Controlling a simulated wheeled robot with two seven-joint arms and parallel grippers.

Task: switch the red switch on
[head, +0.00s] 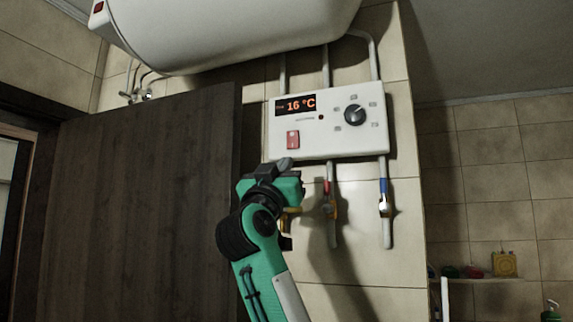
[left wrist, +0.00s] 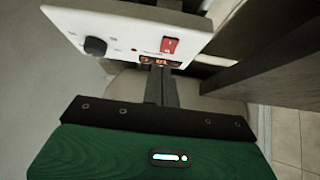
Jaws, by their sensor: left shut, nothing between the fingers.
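The red switch (head: 292,139) is at the lower left of the white control panel (head: 350,140) on the tiled wall. In the left wrist view the panel looks upside down, with the red switch (left wrist: 169,45) near its edge. My left gripper (head: 284,163) is shut and empty, its tips at the panel's lower edge, just below the switch in the head view. In the left wrist view the shut fingers (left wrist: 160,84) point at the panel and partly cover the display. I cannot tell whether they touch it. My right gripper is not in view.
The display (head: 296,105) reads 16 °C, with a dark knob (head: 354,115) to its right. A white boiler (head: 230,35) hangs above. Pipes with red and blue valves (head: 384,200) run below the panel. A dark wooden door (head: 140,190) stands at the left.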

